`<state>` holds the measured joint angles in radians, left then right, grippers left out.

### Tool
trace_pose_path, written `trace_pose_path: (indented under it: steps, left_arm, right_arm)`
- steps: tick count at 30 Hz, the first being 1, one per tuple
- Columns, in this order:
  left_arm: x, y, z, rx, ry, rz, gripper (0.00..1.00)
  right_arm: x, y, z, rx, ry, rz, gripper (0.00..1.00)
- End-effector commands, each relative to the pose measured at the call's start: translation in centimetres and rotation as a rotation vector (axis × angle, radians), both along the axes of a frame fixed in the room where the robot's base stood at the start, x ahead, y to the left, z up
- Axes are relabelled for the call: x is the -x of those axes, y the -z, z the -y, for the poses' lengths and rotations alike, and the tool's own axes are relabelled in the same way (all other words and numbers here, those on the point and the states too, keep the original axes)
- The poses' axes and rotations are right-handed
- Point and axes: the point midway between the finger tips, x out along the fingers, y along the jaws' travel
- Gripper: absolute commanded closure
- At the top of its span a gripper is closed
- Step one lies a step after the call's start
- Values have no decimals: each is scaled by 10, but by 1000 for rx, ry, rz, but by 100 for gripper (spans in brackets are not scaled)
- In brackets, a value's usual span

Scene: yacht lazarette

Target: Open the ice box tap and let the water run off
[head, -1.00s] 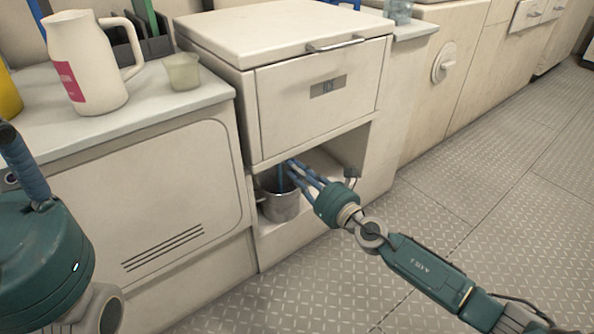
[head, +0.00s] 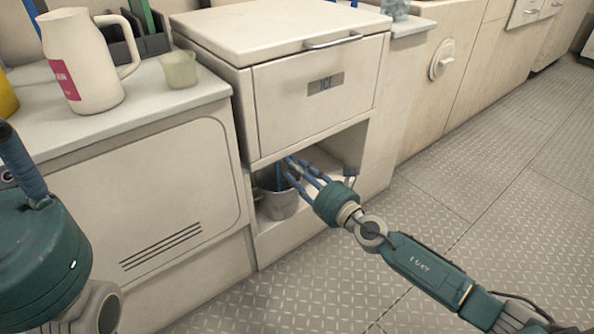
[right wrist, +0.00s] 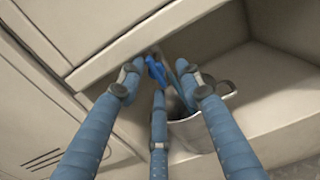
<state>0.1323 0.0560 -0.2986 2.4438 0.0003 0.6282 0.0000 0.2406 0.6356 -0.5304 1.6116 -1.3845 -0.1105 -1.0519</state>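The ice box (head: 270,100), cream with an "ICE" label, stands in the middle of the head view. Under it is an open niche holding a metal pot (head: 276,205), which also shows in the right wrist view (right wrist: 198,128). A blue tap (right wrist: 156,71) sits under the box's lower edge, above the pot. A bluish strip below it reaches toward the pot; I cannot tell whether it is water. My right gripper (head: 294,170) reaches into the niche, its fingers spread around the tap without visibly closing on it. My left gripper (head: 28,180) shows only partly at the left edge.
A counter (head: 150,112) to the left carries a white jug (head: 82,65) and a small pale cup (head: 178,70). The patterned metal floor (head: 480,190) at the right is clear apart from my arm.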

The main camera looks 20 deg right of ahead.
Motion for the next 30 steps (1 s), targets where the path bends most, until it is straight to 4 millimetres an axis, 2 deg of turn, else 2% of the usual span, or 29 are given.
trace_pose_path:
  steps: [15,21,30]
  left_arm:
    - [0,0,0,1,1,-4,60]
    - [0,0,0,2,2,-4,60]
    - [0,0,0,2,2,-4,60]
  right_arm:
    - [63,3,24,3,2,-4,65]
    - [74,2,28,2,2,-3,65]
    - [74,1,28,2,2,-3,65]
